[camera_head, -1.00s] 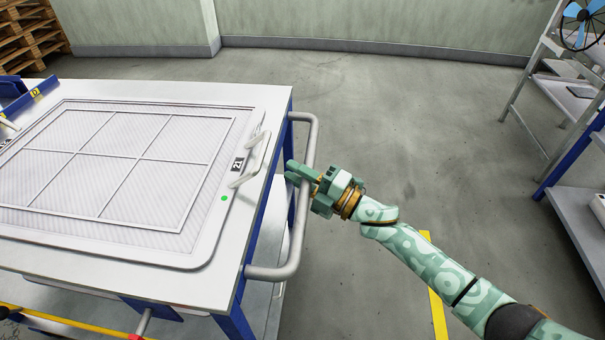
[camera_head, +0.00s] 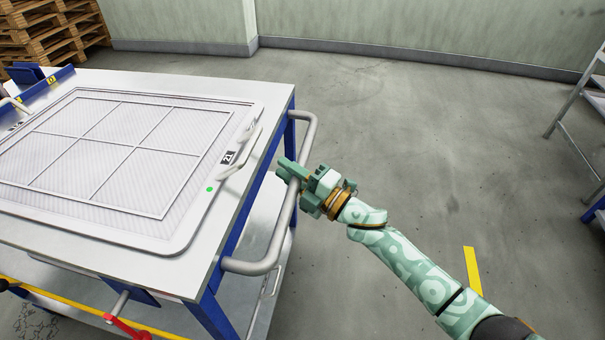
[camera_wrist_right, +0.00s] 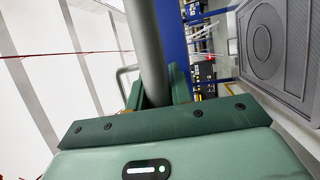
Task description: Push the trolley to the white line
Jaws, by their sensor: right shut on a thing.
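The trolley (camera_head: 262,105) has a white top and blue legs and fills the left of the head view. A grey bar handle (camera_head: 278,238) runs along its right end. My right gripper (camera_head: 291,172) is shut on this handle. In the right wrist view the grey handle bar (camera_wrist_right: 146,45) passes between the fingers of my right gripper (camera_wrist_right: 158,92). A framed mesh panel (camera_head: 130,232) marked 21 lies on the trolley top. My left gripper is not in view. No white line shows on the floor.
A yellow floor strip (camera_head: 472,270) lies right of my right arm. Wooden pallets (camera_head: 50,30) stand at the back left, by a pale wall (camera_head: 430,30). A grey rack (camera_head: 572,120) stands at the right edge. Bare floor (camera_head: 420,130) lies between trolley and rack.

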